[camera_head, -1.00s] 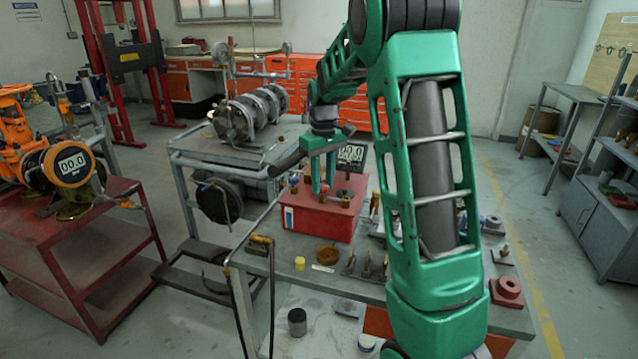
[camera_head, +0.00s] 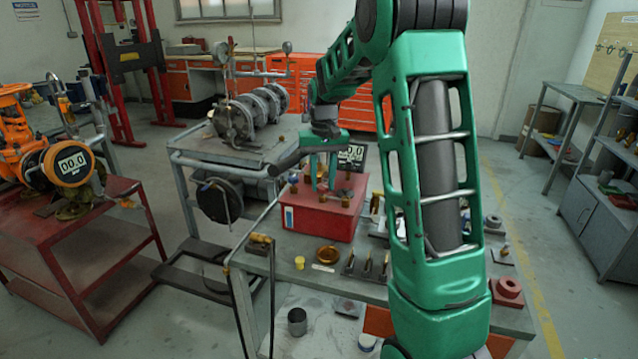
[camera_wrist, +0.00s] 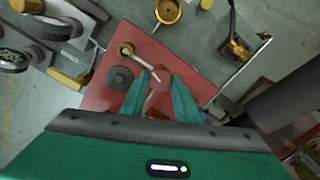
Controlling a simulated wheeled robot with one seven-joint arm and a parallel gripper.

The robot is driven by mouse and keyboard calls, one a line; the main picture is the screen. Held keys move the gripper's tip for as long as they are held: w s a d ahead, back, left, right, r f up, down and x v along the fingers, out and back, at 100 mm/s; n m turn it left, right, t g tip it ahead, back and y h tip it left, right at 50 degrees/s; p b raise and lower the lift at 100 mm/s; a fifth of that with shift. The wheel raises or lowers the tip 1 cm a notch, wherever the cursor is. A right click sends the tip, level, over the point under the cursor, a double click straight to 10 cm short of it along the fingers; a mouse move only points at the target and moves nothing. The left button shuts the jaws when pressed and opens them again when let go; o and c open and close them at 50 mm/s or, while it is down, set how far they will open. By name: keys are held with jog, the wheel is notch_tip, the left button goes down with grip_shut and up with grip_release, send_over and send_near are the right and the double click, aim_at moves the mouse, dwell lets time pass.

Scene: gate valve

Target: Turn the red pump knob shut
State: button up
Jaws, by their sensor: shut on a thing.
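The red pump box (camera_head: 318,218) stands on the grey workbench, with several small fittings on its top. In the wrist view its red top (camera_wrist: 100,93) fills the middle. My gripper (camera_head: 323,184) points down at the box top. In the wrist view, its two green fingers (camera_wrist: 162,80) are closed on the red knob (camera_wrist: 160,77), one on each side. The knob blends with the red top, so its turned angle is hard to tell. In the head view the fingers and arm largely hide the knob.
A dark round cap (camera_wrist: 119,78) and a brass fitting with a pale lever (camera_wrist: 126,49) sit close beside the fingers on the box top. A digital display (camera_head: 351,155) stands behind the box. A brass dish (camera_head: 327,254) and several small fittings lie in front.

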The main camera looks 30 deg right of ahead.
aim_at(322, 185)
jog(key=m, duration=1.1)
jog(key=shift+m, duration=1.6)
jog(key=o, duration=1)
jog(key=shift+o, duration=0.2)
notch_tip(322, 185, up, 11)
jog(key=shift+f, duration=0.15)
